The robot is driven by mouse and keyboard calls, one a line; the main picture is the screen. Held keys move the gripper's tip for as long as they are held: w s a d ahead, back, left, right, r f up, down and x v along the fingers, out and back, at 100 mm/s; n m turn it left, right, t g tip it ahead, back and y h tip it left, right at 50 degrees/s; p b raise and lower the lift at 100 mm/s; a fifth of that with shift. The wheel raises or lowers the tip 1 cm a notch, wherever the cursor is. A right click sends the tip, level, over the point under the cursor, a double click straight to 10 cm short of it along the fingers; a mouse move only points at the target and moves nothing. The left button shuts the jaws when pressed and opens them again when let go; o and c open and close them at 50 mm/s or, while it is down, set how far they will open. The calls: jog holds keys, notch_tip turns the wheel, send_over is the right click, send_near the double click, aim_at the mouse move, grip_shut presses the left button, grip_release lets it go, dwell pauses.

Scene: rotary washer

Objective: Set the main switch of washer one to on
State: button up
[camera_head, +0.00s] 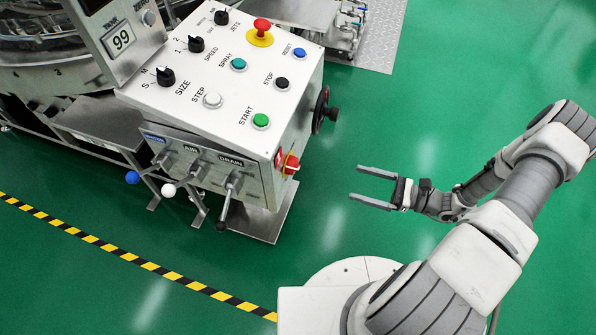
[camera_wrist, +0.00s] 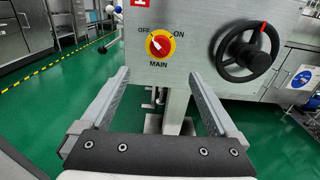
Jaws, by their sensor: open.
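The main switch (camera_wrist: 160,43) is a red knob on a yellow disc, with OFF at its upper left, ON at its upper right and MAIN below. Its white pointer mark leans up and left, toward OFF. It also shows edge-on in the head view (camera_head: 291,164), on the right side face of the washer's control box (camera_head: 215,75). My gripper (camera_head: 359,186) is open and empty, to the right of the switch and apart from it. In the wrist view my two fingers (camera_wrist: 160,80) point toward the panel, with the switch above and between their tips.
A black handwheel (camera_wrist: 243,51) stands out from the same panel, right of the switch. Three levers with blue, white and black knobs (camera_head: 221,225) stick out of the box's front face. Green floor between my gripper and the box is clear.

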aim_at(299, 167)
jog(key=b+x, duration=0.3)
jog(key=x, duration=1.4)
jog(key=shift+w+a, duration=0.2)
jog(key=c, duration=1.4)
jog(key=shift+o, duration=0.2)
